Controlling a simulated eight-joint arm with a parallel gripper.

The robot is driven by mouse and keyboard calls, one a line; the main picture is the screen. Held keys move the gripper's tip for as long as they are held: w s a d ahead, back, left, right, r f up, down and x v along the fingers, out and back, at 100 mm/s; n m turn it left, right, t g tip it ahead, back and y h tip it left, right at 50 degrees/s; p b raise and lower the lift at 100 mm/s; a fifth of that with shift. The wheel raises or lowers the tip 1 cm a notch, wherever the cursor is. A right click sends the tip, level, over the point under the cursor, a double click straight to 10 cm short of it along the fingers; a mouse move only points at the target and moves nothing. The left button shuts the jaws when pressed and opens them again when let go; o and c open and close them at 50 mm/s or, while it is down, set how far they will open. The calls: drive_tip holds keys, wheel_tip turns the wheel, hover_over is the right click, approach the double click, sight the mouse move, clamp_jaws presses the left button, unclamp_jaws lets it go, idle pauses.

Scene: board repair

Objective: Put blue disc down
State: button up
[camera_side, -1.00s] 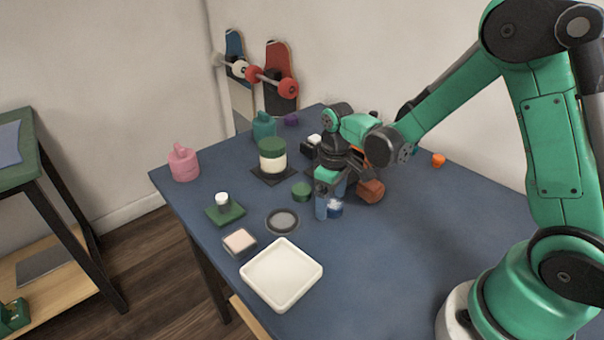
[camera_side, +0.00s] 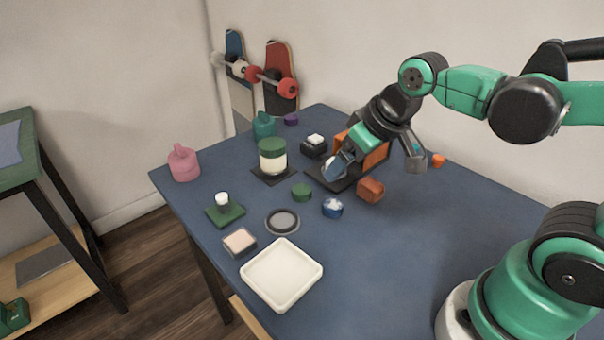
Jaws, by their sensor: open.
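The blue disc (camera_side: 332,208), with white patches on its top, lies on the blue table, apart from my gripper. My gripper (camera_side: 379,166) is open, with its fingers spread wide, behind and above the disc. Nothing shows held between the fingers. The fingers partly hide an orange block and a dark pad behind them.
A brown-orange block (camera_side: 370,190) is right of the disc, and a green disc (camera_side: 302,192) is to its left. A white tray (camera_side: 257,292), a grey round dish (camera_side: 282,222) and a green-lidded jar (camera_side: 272,158) stand further left.

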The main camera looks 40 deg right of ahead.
drive_tip(key=shift+o, duration=0.5)
drive_tip(key=shift+s+a+r+m+t, duration=0.1)
drive_tip(key=shift+s+a+m+t, duration=0.05)
drive_tip(key=shift+s+t, duration=0.2)
drive_tip(key=shift+s+a+r+m+t, duration=0.1)
drive_tip(key=shift+s+m+t, duration=0.05)
drive_tip(key=shift+s+t, duration=0.2)
drive_tip(key=m+g, duration=0.3)
drive_tip(key=g, duration=0.4)
hover_over(333, 203)
wheel_tip(333, 203, down, 8)
drive_tip(key=shift+s+a+r, duration=0.1)
drive_tip(key=shift+r, duration=0.15)
drive_tip(key=shift+f, duration=3.05)
